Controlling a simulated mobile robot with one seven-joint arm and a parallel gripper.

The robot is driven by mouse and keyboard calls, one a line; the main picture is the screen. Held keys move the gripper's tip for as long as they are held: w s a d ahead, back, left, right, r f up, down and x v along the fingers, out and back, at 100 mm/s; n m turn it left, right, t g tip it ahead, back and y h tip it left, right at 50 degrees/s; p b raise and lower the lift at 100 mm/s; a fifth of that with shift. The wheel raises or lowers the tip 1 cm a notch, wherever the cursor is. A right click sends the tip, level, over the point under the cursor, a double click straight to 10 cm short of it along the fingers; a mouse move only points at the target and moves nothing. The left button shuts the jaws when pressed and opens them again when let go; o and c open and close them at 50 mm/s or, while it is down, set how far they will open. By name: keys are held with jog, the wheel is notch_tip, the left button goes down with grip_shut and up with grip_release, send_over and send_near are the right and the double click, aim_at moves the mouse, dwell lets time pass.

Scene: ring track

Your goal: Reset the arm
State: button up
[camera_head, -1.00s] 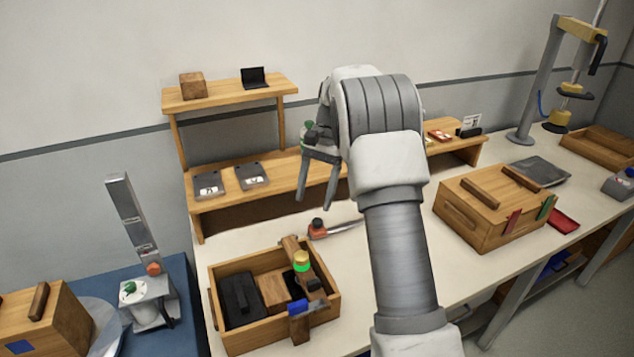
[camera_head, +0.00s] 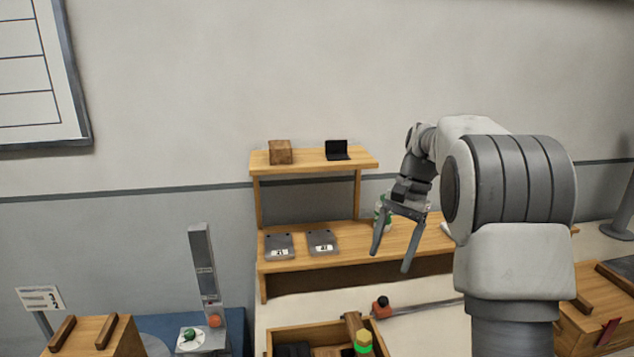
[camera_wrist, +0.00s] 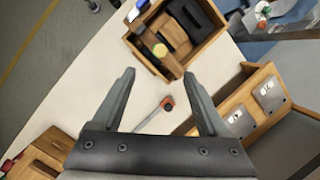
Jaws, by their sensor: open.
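My gripper (camera_head: 391,242) is open and empty, its two fingers spread and pointing down in front of the wooden shelf (camera_head: 330,262). In the wrist view my gripper (camera_wrist: 160,84) also shows open, above the white worktop (camera_wrist: 100,70). Nothing is between its fingers. The lower table is seen between and beyond the fingertips, with a tool with an orange and black end (camera_wrist: 167,103) lying below. My arm rises at the right of the head view and hides part of the shelf and worktop.
An open wooden box (camera_head: 292,336) with dark items and a green-capped tool (camera_head: 363,342) stands at the bottom. Two grey cases (camera_head: 279,246) lie on the shelf. A grey upright device (camera_head: 203,270) stands left. A lidded wooden box (camera_head: 588,315) is right, partly behind my arm.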

jog(key=s+a+r+n+t, duration=0.2)
jog(key=s+r, duration=0.4)
jog(key=s, duration=0.2)
jog(key=s+a+f+n+t+h, duration=0.1)
jog(key=s+n+t, duration=0.1)
jog(key=s, duration=0.8)
jog(key=s+a+f+n+t+h, duration=0.1)
jog(key=s+n+t, duration=0.2)
jog(key=s, duration=0.6)
jog(key=shift+s+a+f+n+h, duration=0.2)
jog(key=shift+s+n+h, duration=0.2)
jog(key=shift+n, duration=0.3)
